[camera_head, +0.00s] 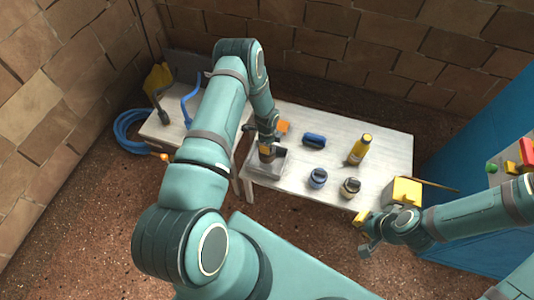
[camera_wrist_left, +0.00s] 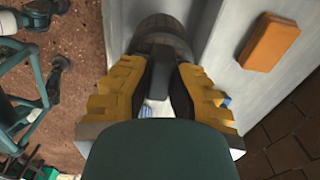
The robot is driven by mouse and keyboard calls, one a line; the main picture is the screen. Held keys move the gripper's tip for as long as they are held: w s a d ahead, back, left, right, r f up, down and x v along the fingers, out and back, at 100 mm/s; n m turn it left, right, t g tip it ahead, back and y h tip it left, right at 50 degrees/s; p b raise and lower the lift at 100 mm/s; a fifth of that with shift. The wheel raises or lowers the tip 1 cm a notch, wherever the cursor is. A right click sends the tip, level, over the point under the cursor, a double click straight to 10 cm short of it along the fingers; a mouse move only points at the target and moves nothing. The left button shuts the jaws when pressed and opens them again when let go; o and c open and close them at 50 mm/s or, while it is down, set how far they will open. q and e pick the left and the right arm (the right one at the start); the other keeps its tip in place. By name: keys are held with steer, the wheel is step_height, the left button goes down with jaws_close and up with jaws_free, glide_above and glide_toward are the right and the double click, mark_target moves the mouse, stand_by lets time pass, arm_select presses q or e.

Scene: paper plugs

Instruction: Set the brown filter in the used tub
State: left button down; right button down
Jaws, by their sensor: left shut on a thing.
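My left gripper (camera_wrist_left: 160,92) is shut on the brown filter (camera_wrist_left: 163,38), a dark round body with a black grip bar between the yellow finger pads. In the head view the left gripper (camera_head: 267,146) points down over the grey used tub (camera_head: 284,163) on the table's left part, and the filter (camera_head: 267,151) shows as a small brown patch at the tub. Its underside is hidden, so I cannot tell whether it touches the tub floor. My right gripper (camera_head: 364,234) is empty and open, off the table's front right corner.
On the white table (camera_head: 310,198) stand a blue-grey round filter (camera_head: 317,178), a tan one (camera_head: 349,188), a blue roll-like item (camera_head: 314,140), a yellow bottle (camera_head: 360,150) and a yellow box (camera_head: 403,191). An orange block (camera_wrist_left: 270,42) lies beside the tub.

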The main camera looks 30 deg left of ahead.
arm_select(q)
steer(key=shift+f+b, duration=0.5)
steer(key=shift+f, duration=1.65)
steer(key=shift+f, duration=0.1)
steer(key=c, duration=1)
jaws_free()
step_height(320, 180, up, 12)
steer(key=p, duration=0.2)
steer(key=shift+p, duration=0.4)
steer(key=s+d+r+n+h, duration=0.1)
steer(key=s+d+r+n, duration=0.3)
steer(key=d, duration=0.3)
steer(key=s+d+r+n+t+h, duration=0.1)
steer(key=s+d+r+n, duration=0.3)
steer(key=s+d+n, duration=0.3)
steer(key=s+d+r+n+h, duration=0.1)
steer(key=s+d+r+n, duration=0.2)
steer(key=s+d+n, duration=0.3)
steer(key=shift+s+d+r+t+h, duration=0.1)
steer(key=shift+d+r+t+h, duration=0.1)
steer(key=shift+d, duration=0.35)
steer(key=shift+s+d+r+t+h, duration=0.1)
steer(key=shift+d+r+h, duration=0.1)
steer(key=shift+d, duration=0.3)
